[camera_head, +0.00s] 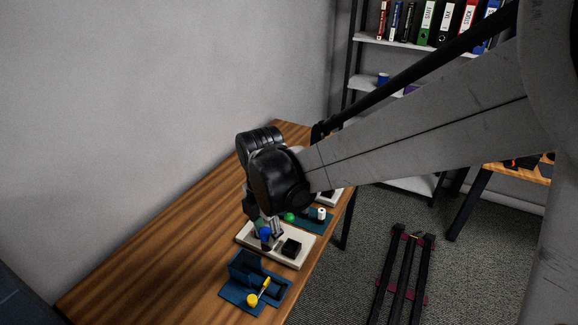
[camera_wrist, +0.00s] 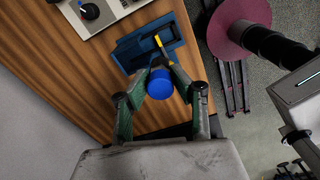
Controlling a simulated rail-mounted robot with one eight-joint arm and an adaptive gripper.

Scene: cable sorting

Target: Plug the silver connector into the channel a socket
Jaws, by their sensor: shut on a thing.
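My gripper (camera_wrist: 160,80) is shut on a blue cylinder (camera_wrist: 160,86), which sits between its green-and-grey fingers. No label for channel a is readable, so I cannot tell which part is that socket.
A blue fixture (camera_head: 234,292) with a yellow-ended piece (camera_head: 252,299) lies at the near table end. A teal board (camera_head: 311,226) with a green knob (camera_head: 289,217) and a white piece (camera_head: 321,213) lies beyond the white board. The wooden table (camera_head: 160,275) is clear along the wall.

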